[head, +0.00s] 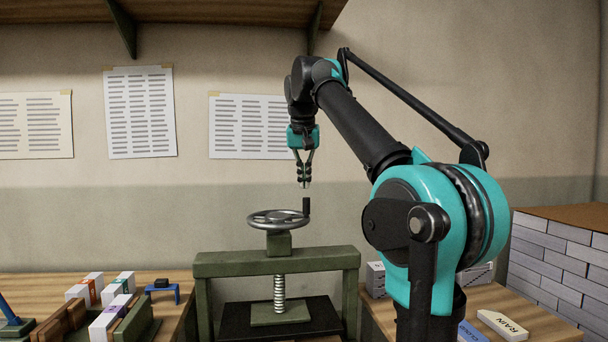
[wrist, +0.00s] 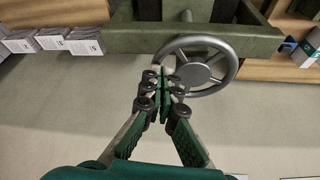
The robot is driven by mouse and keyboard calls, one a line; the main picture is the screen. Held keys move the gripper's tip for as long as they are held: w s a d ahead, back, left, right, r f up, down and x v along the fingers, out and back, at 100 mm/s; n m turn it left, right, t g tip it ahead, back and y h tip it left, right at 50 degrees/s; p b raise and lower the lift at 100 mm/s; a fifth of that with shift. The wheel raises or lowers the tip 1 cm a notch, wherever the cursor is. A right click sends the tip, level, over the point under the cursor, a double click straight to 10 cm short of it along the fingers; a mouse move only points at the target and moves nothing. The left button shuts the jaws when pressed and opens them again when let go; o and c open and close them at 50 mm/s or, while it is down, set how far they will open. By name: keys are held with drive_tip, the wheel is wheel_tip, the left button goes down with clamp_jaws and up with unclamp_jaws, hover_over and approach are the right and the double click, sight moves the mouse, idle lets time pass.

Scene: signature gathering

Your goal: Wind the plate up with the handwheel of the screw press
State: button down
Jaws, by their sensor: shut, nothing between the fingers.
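The screw press has a green frame (head: 225,265) with a grey spoked handwheel (head: 265,219) on top. A dark upright handle (head: 306,207) stands on the wheel's right rim. A pale threaded screw (head: 279,288) runs down to the green plate (head: 281,315), low over a dark bed; I cannot tell whether they touch. My gripper (head: 304,184) points down, shut and empty, just above the handle and apparently apart from it. In the wrist view my fingertips (wrist: 165,77) overlap the edge of the handwheel (wrist: 205,50), and the handle is hidden.
Books (head: 110,305) and a small blue stand (head: 163,291) are on the left table. A shelf (head: 220,12) hangs above; sheets (head: 139,112) are on the wall.

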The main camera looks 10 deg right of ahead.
sight(308, 205)
drive_tip(key=w+d+f, duration=0.1)
drive_tip(key=w+f, duration=0.4)
drive_tip(key=w, duration=0.1)
drive_tip(key=shift+d+f, duration=0.25)
drive_tip(key=shift+f, duration=0.05)
drive_tip(key=shift+w+d, duration=0.1)
drive_tip(key=shift+w+d+n, duration=0.15)
drive_tip(key=shift+n, duration=0.25)
drive_tip(key=shift+w+d, duration=0.1)
drive_tip(key=shift+w, duration=0.05)
